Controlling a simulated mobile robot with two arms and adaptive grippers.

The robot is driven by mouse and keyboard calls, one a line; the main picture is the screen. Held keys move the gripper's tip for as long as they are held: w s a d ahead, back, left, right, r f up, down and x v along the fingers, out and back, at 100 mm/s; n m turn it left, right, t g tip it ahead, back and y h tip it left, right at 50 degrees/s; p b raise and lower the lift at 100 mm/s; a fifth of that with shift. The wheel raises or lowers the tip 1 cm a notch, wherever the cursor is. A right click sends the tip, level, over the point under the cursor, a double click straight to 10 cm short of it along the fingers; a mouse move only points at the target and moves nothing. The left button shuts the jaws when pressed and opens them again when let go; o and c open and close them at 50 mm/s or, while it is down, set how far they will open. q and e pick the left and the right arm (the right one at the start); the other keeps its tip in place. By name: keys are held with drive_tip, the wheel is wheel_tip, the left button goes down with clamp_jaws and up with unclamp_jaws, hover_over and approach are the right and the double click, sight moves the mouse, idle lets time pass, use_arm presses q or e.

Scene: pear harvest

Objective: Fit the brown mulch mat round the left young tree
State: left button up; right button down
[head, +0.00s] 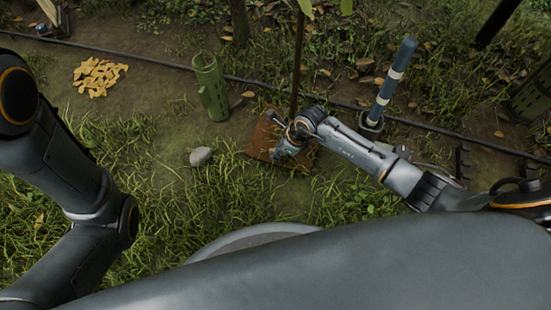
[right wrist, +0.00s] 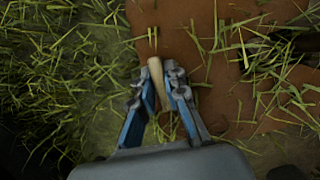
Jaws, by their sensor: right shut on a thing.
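The brown mulch mat (head: 262,138) lies flat on the grass at the foot of a thin young trunk (head: 298,62). It also fills the upper right of the right wrist view (right wrist: 200,30). My right gripper (head: 285,151) is low over the mat, in front of the trunk. In the right wrist view its fingers (right wrist: 166,80) are shut on a tan wooden peg (right wrist: 156,82) at the mat's edge. The gripper and arm hide part of the mat, so I cannot tell whether it encircles the trunk. My left arm shows at the left; its gripper is out of view.
A green mesh tube (head: 211,88) stands left of the mat, with a grey stone (head: 201,156) nearby. A dark hose (head: 150,60) runs behind. A banded post (head: 390,83) rises behind my right arm. Yellowish chips (head: 98,77) lie at the far left.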

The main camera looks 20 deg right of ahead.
drive_tip(key=shift+w+d+b, duration=0.65)
drive_tip(key=shift+w+d, duration=0.1)
drive_tip(key=shift+w, duration=0.35)
drive_tip(key=shift+w+d+b, duration=0.65)
drive_tip(key=shift+w+d, duration=0.1)
drive_tip(key=shift+w, duration=0.35)
drive_tip(key=shift+f+b, duration=0.5)
drive_tip(key=shift+f, duration=0.4)
drive_tip(key=c, duration=1.3)
unclamp_jaws()
drive_tip(key=shift+s, duration=0.1)
wheel_tip(320, 180, up, 6)
drive_tip(key=p, duration=0.5)
drive_tip(key=shift+p, duration=0.3)
